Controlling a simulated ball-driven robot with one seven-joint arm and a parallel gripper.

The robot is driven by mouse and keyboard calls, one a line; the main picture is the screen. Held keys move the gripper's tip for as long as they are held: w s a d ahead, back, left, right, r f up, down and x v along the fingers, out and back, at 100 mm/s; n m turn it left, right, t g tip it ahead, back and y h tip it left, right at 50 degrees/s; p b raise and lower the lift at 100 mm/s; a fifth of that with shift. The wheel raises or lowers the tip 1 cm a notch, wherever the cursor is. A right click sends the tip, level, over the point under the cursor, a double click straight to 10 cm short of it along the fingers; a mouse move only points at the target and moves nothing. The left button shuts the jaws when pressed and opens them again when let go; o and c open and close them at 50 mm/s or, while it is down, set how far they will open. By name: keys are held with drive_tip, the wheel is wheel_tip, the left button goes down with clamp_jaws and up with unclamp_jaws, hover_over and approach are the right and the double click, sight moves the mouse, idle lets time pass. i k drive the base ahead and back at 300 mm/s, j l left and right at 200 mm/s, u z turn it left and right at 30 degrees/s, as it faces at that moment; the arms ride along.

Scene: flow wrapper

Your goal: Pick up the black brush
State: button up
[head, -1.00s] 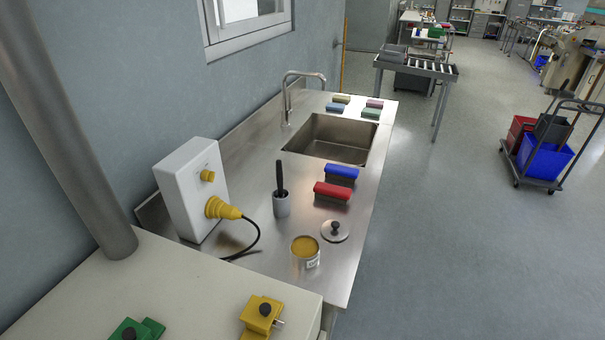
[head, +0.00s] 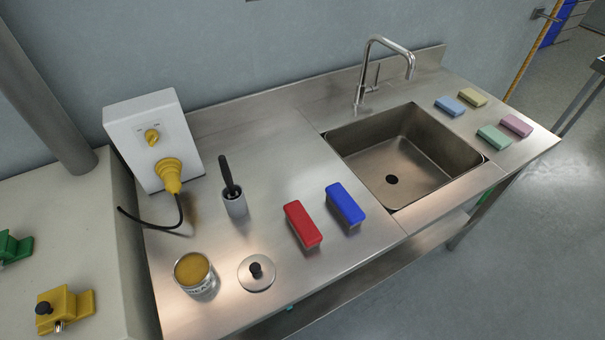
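The black brush (head: 228,176) stands upright, slightly tilted, in a small grey cup (head: 236,206) on the steel counter. Its handle points up and its lower end is hidden inside the cup. The cup stands to the right of the white box with the yellow plug. My gripper is not in view.
A white socket box (head: 150,125) with a yellow plug (head: 168,174) and black cable stands left of the cup. An open can (head: 195,274), a round lid (head: 257,272), a red block (head: 302,224) and a blue block (head: 345,204) lie nearby. A sink (head: 402,160) with a tap (head: 372,70) is right.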

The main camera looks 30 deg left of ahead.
sight(230, 186)
drive_tip(key=i+l+u, duration=0.2)
drive_tip(key=l+u, duration=0.15)
drive_tip(key=i+l+u, duration=0.1)
drive_tip(key=l+u, duration=0.25)
drive_tip(key=i+l+u, duration=0.1)
drive_tip(key=l+u, duration=0.25)
drive_tip(key=l, duration=0.2)
